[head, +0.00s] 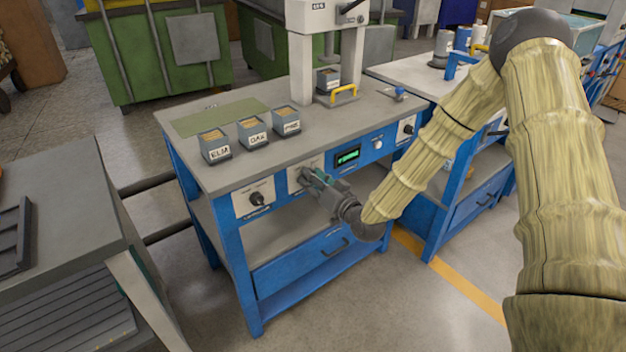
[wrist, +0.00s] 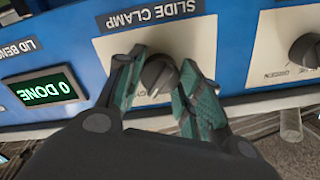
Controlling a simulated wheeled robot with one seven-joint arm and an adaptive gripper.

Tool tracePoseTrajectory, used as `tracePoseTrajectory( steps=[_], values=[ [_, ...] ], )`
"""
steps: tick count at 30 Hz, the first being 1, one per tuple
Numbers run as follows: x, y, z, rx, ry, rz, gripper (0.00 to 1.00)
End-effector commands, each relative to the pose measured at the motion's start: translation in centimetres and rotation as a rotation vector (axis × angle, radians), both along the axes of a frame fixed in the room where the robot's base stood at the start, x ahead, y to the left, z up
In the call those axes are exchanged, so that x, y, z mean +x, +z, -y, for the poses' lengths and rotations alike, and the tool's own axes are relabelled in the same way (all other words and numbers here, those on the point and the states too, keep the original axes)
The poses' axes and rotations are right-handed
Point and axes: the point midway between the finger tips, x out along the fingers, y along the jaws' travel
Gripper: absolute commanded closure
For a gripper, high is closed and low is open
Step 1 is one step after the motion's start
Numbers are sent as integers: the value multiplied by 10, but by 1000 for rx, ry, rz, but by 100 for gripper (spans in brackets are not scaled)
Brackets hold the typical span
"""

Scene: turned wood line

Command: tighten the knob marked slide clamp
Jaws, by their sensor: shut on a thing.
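The slide clamp knob (wrist: 160,72) is a dark round knob with a pale pointer line on a white plate (wrist: 205,40) lettered SLIDE CLAMP, upside down in the wrist view. My gripper (wrist: 158,88) has its teal finger pads on either side of the knob and is shut on it. In the head view my gripper (head: 308,179) reaches the middle-left plate on the front of the blue bench (head: 232,186) and hides most of the knob.
Another dark knob (head: 257,198) sits left of my gripper; a green-lit display (head: 348,156) is to the right, reading 0 DONE in the wrist view. Bins marked ELM (head: 215,147), OAK (head: 252,131) and a third (head: 286,121) stand on the bench top. A grey table (head: 70,190) is at left.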

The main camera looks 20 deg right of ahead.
Motion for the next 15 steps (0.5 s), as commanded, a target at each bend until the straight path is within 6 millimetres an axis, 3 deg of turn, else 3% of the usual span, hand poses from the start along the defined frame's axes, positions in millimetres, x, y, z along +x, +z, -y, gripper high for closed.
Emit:
tracePoseTrajectory(
  steps=[15],
  values=[
    [1, 1, 2, 99, -3, -34, 88]
  ],
)
